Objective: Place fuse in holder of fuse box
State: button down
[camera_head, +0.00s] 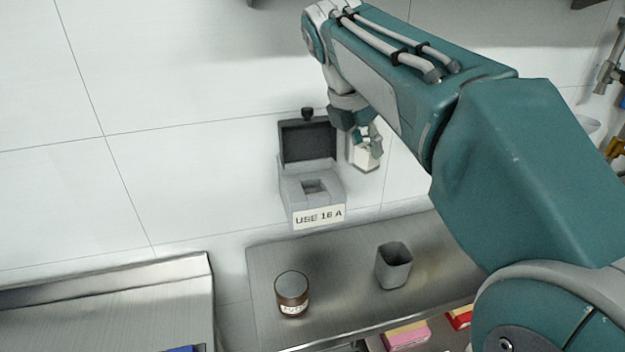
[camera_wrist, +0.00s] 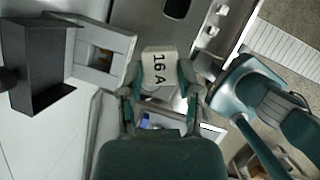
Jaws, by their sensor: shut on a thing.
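The fuse box (camera_head: 312,187) is grey, fixed to the wall, with its dark lid (camera_head: 308,141) swung up and a square holder opening (camera_head: 314,187) in its front part. Its label (camera_head: 319,216) reads "USE 16 A". My gripper (camera_head: 369,150) is just right of the box, shut on a pale fuse (camera_head: 367,158). In the wrist view the fuse (camera_wrist: 159,68) is marked "16 A" and sits between the fingertips of my gripper (camera_wrist: 160,92). The box's holder (camera_wrist: 103,55) lies left of the fuse there, apart from it, with the open lid (camera_wrist: 42,68) farther left.
A metal shelf (camera_head: 345,257) below carries a brown labelled jar (camera_head: 292,293) and a grey open cup (camera_head: 393,266). Pink and red items (camera_head: 407,336) lie lower down. Another metal surface (camera_head: 110,310) is at left. The wall left of the box is clear.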

jog(key=w+a+f, duration=0.7)
jog(key=w+f, duration=0.1)
jog(key=w, duration=0.1)
jog(key=shift+a+f, duration=0.3)
jog(key=shift+a, duration=0.1)
jog(key=f, duration=0.2)
jog(key=a+f, duration=0.1)
jog(key=shift+w+f, duration=0.15)
jog(key=shift+f, duration=0.25)
jog(key=shift+d, duration=0.15)
jog(key=shift+c, duration=1.5)
grip_release()
jog(key=shift+f, duration=0.1)
